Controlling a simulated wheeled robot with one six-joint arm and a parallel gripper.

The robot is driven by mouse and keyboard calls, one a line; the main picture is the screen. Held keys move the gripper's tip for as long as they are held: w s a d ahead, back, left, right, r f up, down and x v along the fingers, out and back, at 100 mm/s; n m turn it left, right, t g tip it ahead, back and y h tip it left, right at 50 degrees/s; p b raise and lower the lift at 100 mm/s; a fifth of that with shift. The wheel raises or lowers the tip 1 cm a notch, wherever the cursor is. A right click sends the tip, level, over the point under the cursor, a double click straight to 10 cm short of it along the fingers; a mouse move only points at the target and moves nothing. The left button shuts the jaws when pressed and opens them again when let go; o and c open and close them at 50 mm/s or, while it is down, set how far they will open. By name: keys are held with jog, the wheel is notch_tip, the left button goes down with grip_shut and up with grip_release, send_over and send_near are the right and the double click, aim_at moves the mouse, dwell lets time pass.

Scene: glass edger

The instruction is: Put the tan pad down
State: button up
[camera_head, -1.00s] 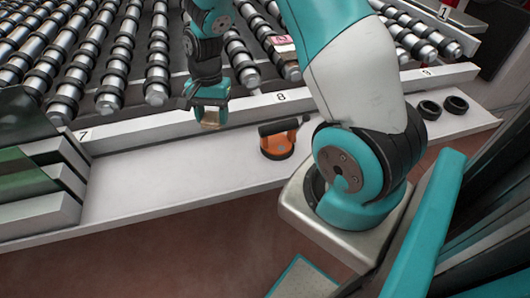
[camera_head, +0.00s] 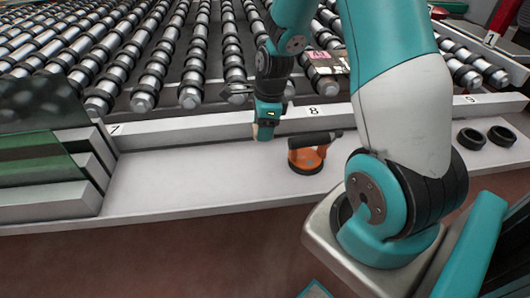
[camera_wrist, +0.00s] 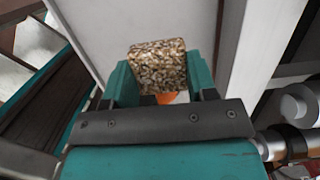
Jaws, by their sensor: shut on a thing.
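The tan pad (camera_wrist: 158,66) is a small speckled brown-and-tan block. In the wrist view it sits between the two teal fingers of my gripper (camera_wrist: 160,80), which is shut on it. In the head view my gripper (camera_head: 266,126) points down above the white ledge, left of the orange suction cup. The pad (camera_head: 262,133) shows only as a small tan patch at the fingertips. I cannot tell whether it touches the ledge.
The white ledge (camera_head: 190,185) is clear to the left of my gripper. An orange suction cup with a black handle (camera_head: 307,158) stands just right. Black rings (camera_head: 472,138) lie further right. Green glass in a slotted rack (camera_head: 40,160) is at left. Rollers (camera_head: 150,80) run behind.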

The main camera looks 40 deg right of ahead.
aim_at(262, 159)
notch_tip(262, 159, down, 9)
dwell(0.4)
jog(key=o, duration=0.9)
jog(key=shift+f, duration=0.1)
jog(key=r, duration=0.3)
jog(key=d+r, duration=0.1)
jog(key=r, duration=0.3)
jog(key=s+r, duration=0.1)
jog(key=r, duration=0.3)
jog(key=shift+d+r, duration=0.2)
jog(key=shift+r, duration=0.35)
jog(key=s+a+r+n, duration=0.1)
jog(key=a+r+n, duration=0.5)
jog(key=a+n, duration=0.25)
jog(key=s+a+r+n+y, duration=0.1)
jog(key=s+a+r+n, duration=0.2)
jog(key=s+a+n, duration=0.2)
jog(key=s+a+r+n+y, duration=0.1)
jog(key=s+a+r+n, duration=0.2)
jog(key=n, duration=0.7)
jog(key=s+a+r+n+g, duration=0.1)
jog(key=s+a+r+n, duration=0.2)
jog(key=s+a+n, duration=0.4)
jog(key=shift+s+a+r+n+y, duration=0.15)
jog(key=shift+s+a+n+y, duration=0.25)
jog(key=shift+a+n, duration=0.3)
